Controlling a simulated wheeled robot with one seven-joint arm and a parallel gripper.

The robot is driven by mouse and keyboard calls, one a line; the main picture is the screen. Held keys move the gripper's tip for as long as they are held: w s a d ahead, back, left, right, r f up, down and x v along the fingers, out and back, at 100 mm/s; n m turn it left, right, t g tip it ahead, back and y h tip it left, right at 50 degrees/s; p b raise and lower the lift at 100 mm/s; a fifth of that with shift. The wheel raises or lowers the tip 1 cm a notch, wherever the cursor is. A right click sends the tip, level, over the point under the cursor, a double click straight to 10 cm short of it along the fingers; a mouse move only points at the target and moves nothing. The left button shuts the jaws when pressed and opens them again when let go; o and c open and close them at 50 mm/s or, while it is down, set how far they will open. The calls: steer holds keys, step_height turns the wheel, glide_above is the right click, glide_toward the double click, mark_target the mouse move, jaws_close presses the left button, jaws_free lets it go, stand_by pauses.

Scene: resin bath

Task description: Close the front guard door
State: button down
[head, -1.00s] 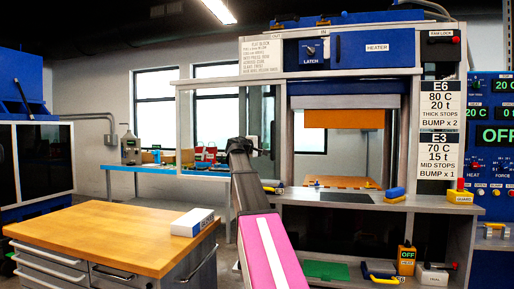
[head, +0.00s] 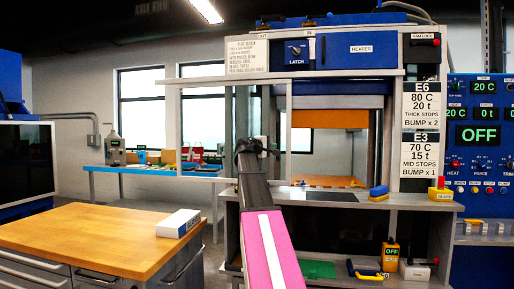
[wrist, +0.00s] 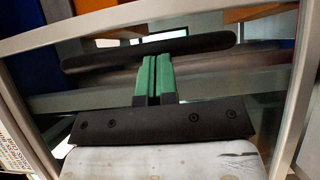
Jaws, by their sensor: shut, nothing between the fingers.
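The front guard door is a clear panel in a pale frame (head: 288,135), hung under a long rail on the press front. It stands partly across the left part of the press opening; the right part is uncovered. In the wrist view its pale frame (wrist: 299,90) surrounds the panel, with a dark bar handle (wrist: 205,46) across it. My gripper (head: 260,146) is in front of the door. In the wrist view its green fingers (wrist: 153,62) are together and empty, tips at the dark bar. I cannot tell whether they touch it.
A wood-topped cabinet (head: 95,235) stands at left front. A control panel (head: 482,135) stands far right. An orange panel (head: 330,118) shows inside the opening.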

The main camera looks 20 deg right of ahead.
steer(key=s+d, duration=0.9)
steer(key=d, duration=0.4)
steer(key=s+d, duration=1)
steer(key=d, duration=0.4)
steer(key=s+d, duration=1)
steer(key=d, duration=0.3)
steer(key=shift+d, duration=0.2)
steer(key=shift+a, duration=0.1)
steer(key=w+a+v, duration=0.1)
steer(key=w+v, duration=0.1)
steer(key=v, duration=1.1)
steer(key=shift+w, duration=0.3)
